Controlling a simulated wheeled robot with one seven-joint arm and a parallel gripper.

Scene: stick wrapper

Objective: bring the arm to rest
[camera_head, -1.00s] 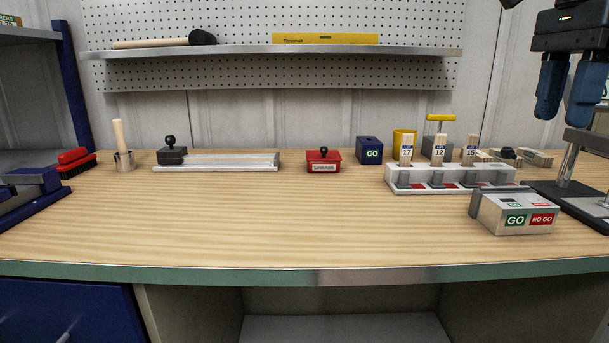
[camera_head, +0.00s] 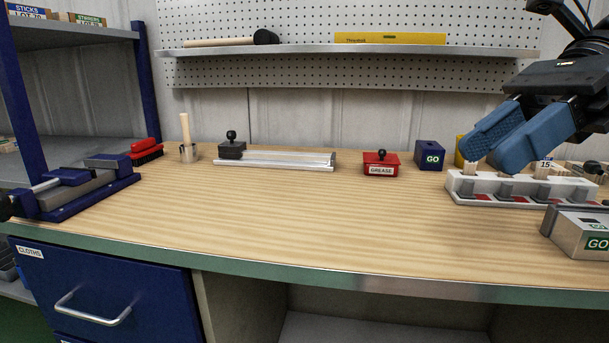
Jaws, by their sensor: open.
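My gripper (camera_head: 482,163) is at the upper right, with two blue fingers pointing down and to the left. The fingers are apart and nothing shows between them. The block marked 15 (camera_head: 544,168) shows just right of the fingers. The gap between the fingertips and the rack cannot be told exactly.
The GO / NO GO box (camera_head: 578,232) stands at the right edge. A blue GO box (camera_head: 429,154), a red grease box (camera_head: 381,164), a metal rail (camera_head: 280,161) and a blue vise (camera_head: 85,186) stand on the wooden bench (camera_head: 290,215). The bench's middle is clear.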

